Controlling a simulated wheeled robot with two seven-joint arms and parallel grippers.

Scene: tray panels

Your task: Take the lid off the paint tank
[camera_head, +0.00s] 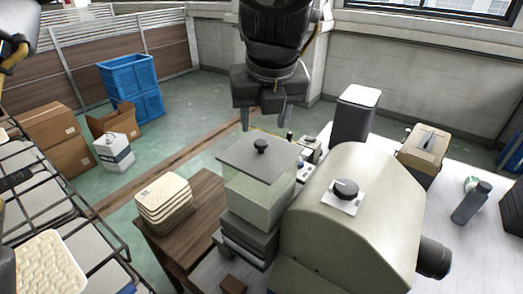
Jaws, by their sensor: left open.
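The paint tank (256,196) is a pale, translucent square box in the middle of the head view. Its lid (238,153) is a flat dark grey plate with a round black knob (262,146) at its centre. The lid lies across the tank's top. My left gripper (265,118) points down, open and empty. In the picture its two fingertips are just above the knob, apart from it; the exact height gap is hard to tell. My right gripper is not in view.
A large beige rounded machine (345,215) with a black dial stands close right of the tank. A stack of cream trays (163,198) sits on a brown wooden table (202,208) to the left. A dark box with a white top (355,115) stands behind. Blue crates (130,82) are farther back.

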